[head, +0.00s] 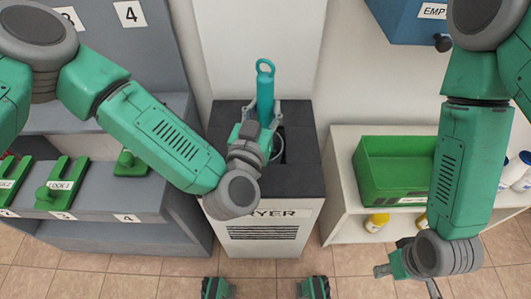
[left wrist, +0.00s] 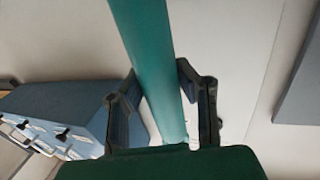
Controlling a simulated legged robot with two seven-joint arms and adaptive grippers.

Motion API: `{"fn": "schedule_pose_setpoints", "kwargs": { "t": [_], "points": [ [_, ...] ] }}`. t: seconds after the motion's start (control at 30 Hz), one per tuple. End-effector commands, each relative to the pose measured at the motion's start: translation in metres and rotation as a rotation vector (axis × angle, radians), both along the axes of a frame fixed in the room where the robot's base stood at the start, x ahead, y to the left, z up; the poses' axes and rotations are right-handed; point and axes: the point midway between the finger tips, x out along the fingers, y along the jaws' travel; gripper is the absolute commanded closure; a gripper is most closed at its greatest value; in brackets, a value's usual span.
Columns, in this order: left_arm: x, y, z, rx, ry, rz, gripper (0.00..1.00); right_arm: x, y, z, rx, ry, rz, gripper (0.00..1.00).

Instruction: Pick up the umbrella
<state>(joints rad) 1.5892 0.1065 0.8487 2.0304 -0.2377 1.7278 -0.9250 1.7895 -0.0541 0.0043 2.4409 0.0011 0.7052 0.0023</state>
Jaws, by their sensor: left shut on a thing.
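The teal umbrella (head: 265,97) stands upright with its looped handle at the top, above the dark top of the dryer (head: 304,163) in the head view. My left gripper (head: 262,110) is shut on it, with one finger on each side. In the left wrist view the umbrella (left wrist: 148,55) runs between the two fingers of my left gripper (left wrist: 163,95). My left wrist hides the umbrella's lower end and part of the dryer's opening. My right gripper (head: 407,277) is at the lower right, low and away from the umbrella, with its fingers apart and nothing visible between them.
A green bin (head: 382,192) stands on a white shelf to the right, with yellow-labelled bottles (head: 377,222) below. A grey shelf with numbered places holds green locks (head: 62,185) on the left. A blue box (head: 405,22) hangs on the wall at upper right.

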Motion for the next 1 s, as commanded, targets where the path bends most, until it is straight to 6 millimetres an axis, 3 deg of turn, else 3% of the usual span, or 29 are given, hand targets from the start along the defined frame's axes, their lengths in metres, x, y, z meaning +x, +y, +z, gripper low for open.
{"fn": "schedule_pose_setpoints", "kwargs": {
  "t": [0.17,0.37,1.0],
  "points": [
    [0.0,0.003,0.003,-0.003,-0.002,0.001,1.0,0.0,0.0,0.001,0.0,0.0,0.001,0.6],
    [0.001,0.0,0.023,0.0,-0.005,0.0,1.0,0.0,0.0,0.01,0.001,0.0,0.001,0.6],
    [0.001,0.0,0.159,-0.001,-0.005,0.001,1.0,0.0,0.0,0.061,0.0,0.0,0.001,0.6]
  ]
}}
